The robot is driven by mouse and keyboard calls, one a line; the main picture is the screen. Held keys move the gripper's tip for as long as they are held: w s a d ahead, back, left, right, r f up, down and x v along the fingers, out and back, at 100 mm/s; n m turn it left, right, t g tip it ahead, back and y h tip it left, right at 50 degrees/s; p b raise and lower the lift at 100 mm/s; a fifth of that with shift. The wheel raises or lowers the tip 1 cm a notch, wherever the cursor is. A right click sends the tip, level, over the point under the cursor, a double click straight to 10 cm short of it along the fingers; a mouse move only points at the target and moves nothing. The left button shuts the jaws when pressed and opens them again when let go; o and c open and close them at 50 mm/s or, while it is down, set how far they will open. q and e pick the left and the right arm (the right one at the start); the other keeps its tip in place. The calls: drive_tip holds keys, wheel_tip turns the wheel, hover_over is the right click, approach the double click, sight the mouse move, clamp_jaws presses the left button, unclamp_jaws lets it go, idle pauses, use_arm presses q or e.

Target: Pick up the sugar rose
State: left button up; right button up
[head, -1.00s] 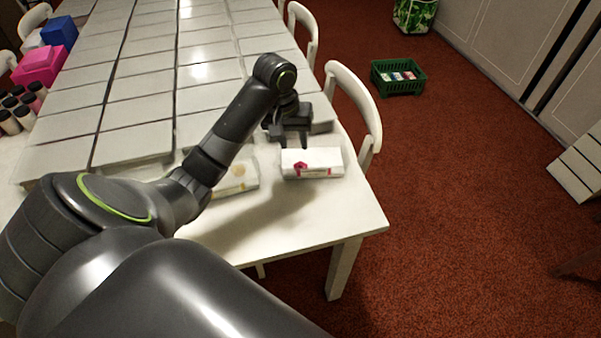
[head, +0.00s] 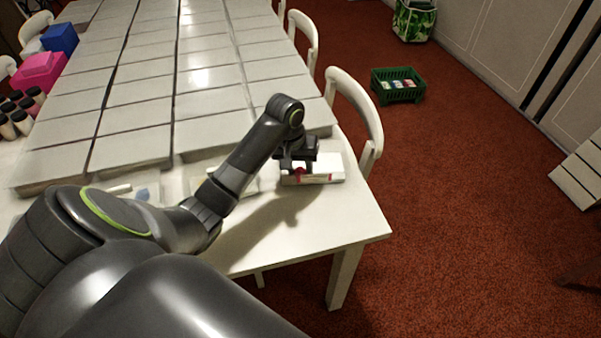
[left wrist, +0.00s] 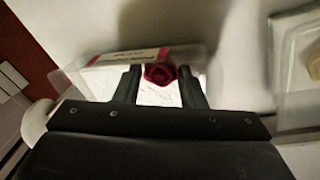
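The sugar rose (head: 300,170) is dark red and sits on a white box (head: 327,169) near the table's right end. In the left wrist view the rose (left wrist: 160,74) shows between the two fingertips, with part of the white box (left wrist: 110,72) behind and around it. My left gripper (head: 298,168) is over the box at the rose; it also shows in the left wrist view (left wrist: 160,78). Its fingers are apart, one on each side of the rose, and I cannot tell whether either touches it. My right gripper is in neither view.
Another container (left wrist: 283,65) with a cream-coloured item lies beside the box. Rows of white boxes (head: 140,85) cover the table behind. A white chair (head: 352,100) stands close at the table's right edge. The table's front corner (head: 345,225) is bare.

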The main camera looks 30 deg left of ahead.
use_arm(q)
drive_tip(key=shift+c, duration=0.4)
drive_tip(key=c, duration=0.5)
